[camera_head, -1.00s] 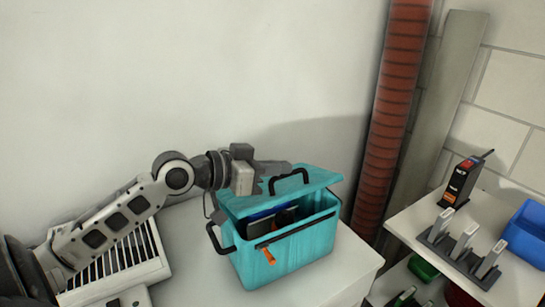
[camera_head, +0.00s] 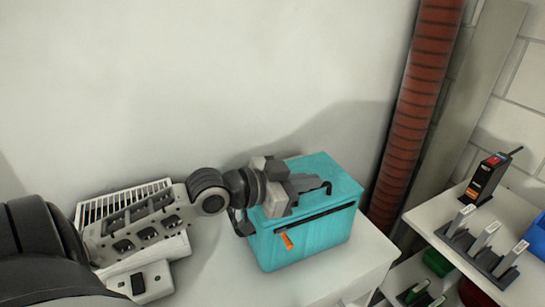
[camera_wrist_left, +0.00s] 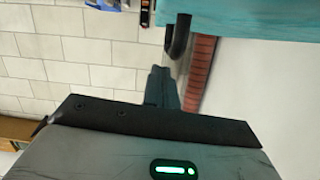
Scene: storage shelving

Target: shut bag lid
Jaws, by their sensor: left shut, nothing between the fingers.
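The teal bag (camera_head: 305,240) stands on the white surface with an orange zip pull (camera_head: 286,240) on its front. Its lid (camera_head: 328,172) lies down over the opening, and the inside is hidden. A dark zip line runs along the front below the lid edge. My left gripper (camera_head: 316,183) is shut and empty, low over the lid beside the black lid handle (camera_head: 328,188); I cannot tell whether it touches. In the left wrist view, the shut fingers (camera_wrist_left: 162,85) are near the handle (camera_wrist_left: 178,38) and the teal lid (camera_wrist_left: 245,18). My right gripper is not in view.
A white slatted unit (camera_head: 125,205) is behind my left arm. A red ribbed pipe (camera_head: 412,120) rises behind the bag's right side. Shelves at right hold a black radio device (camera_head: 487,178), a grey rack (camera_head: 480,248) and a blue bin (camera_head: 537,238). The surface (camera_head: 335,280) before the bag is clear.

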